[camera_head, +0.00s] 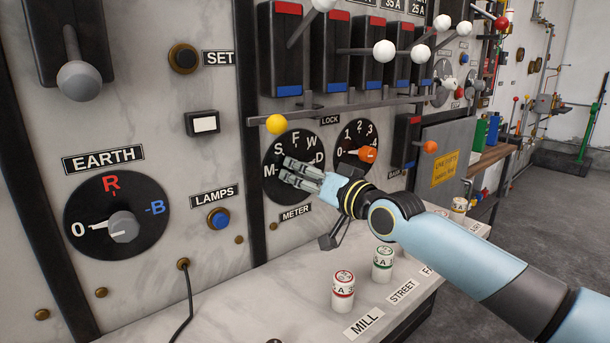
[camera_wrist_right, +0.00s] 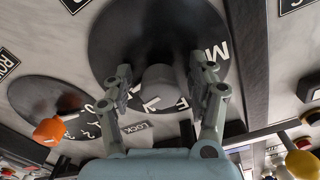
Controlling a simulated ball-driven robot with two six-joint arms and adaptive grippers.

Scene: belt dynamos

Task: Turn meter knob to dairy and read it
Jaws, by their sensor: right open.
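The black meter dial (camera_head: 292,148) carries the letters M, S, F, W and D, above the METER label (camera_head: 295,212). My right gripper (camera_head: 290,172) is in front of this dial and hides its middle in the head view. In the right wrist view, the grey meter knob (camera_wrist_right: 160,86) stands between the open fingers of my right gripper (camera_wrist_right: 162,75), on the dial (camera_wrist_right: 150,30). A gap shows beside the knob; contact cannot be told. Which letter the knob points to cannot be read. My left gripper is out of view.
The LOCK dial with its orange knob (camera_head: 367,154) is just right of my gripper. A yellow ball (camera_head: 276,124) sits above the meter dial on a long bar. White cylinders with red (camera_head: 343,291) and green (camera_head: 382,263) bands stand on the marble ledge below.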

